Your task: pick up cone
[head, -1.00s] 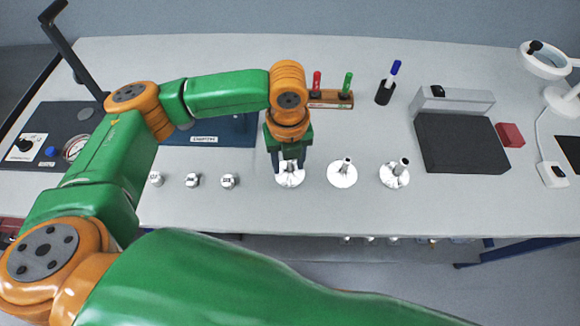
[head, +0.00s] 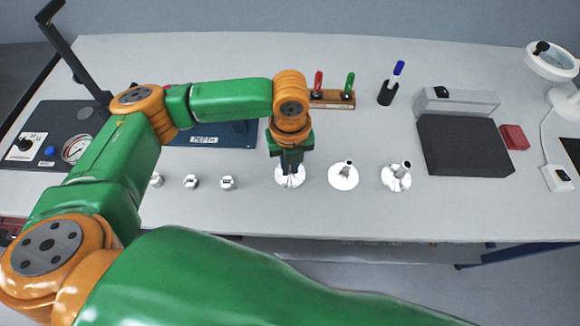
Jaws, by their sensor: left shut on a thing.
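Three white cone-shaped parts with round flared bases stand in a row on the grey table. My left gripper (head: 290,169) points down and is shut on the leftmost cone (head: 290,181), covering most of its upper part. The cone's base appears at table level; I cannot tell whether it touches the table. The middle cone (head: 343,178) and the right cone (head: 396,179) stand free to the right of the gripper. My right gripper is not in view.
Small metal cylinders (head: 227,183) stand left of the gripper. Behind are a wooden rack (head: 332,100) with red and green tools, a pen cup (head: 387,94) and a dark block (head: 463,146). A blue tray (head: 232,135) lies behind the arm. The front table strip is clear.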

